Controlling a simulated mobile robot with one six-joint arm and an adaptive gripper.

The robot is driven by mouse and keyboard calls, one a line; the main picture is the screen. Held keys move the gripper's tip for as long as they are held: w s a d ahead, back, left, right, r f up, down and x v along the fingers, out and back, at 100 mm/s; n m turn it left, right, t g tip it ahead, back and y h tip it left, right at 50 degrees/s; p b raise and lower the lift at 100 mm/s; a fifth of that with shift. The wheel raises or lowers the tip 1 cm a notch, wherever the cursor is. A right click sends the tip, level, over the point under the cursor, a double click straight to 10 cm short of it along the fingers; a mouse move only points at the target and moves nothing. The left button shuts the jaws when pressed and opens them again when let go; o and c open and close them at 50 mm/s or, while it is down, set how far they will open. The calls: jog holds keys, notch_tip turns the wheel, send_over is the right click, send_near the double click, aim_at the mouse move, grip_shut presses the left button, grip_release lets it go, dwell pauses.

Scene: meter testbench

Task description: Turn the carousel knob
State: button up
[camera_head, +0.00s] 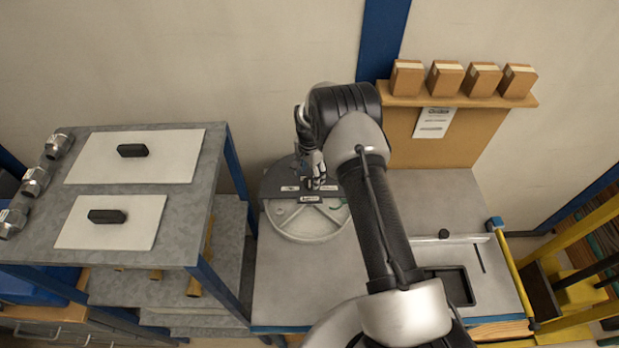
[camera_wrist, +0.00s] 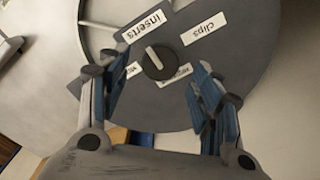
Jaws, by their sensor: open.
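The carousel knob (camera_wrist: 159,62) is a dark round knob with a pale pointer line, at the centre of a grey cover with white labels, in the wrist view. The pointer aims toward the "inserts" label (camera_wrist: 146,24); a "clips" label (camera_wrist: 203,28) is beside it. My gripper (camera_wrist: 158,84) is open, with one blue-padded finger on each side of the knob's lower area, and no contact is visible. In the head view, my gripper (camera_head: 314,178) is over the carousel (camera_head: 305,222), a round tray with pale compartments and a dark cover, and it hides the knob.
A grey shelf unit (camera_head: 185,228) with two white boards and black handles stands left. Behind the bench (camera_head: 430,190), several small boxes (camera_head: 445,78) sit on a wooden ledge. A black tray (camera_head: 455,285) is at the right front. A yellow rail (camera_head: 515,270) edges the right side.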

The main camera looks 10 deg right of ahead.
aim_at(310, 181)
jog(key=shift+f, duration=1.55)
jog(key=c, duration=1.1)
jog(key=shift+o, duration=0.2)
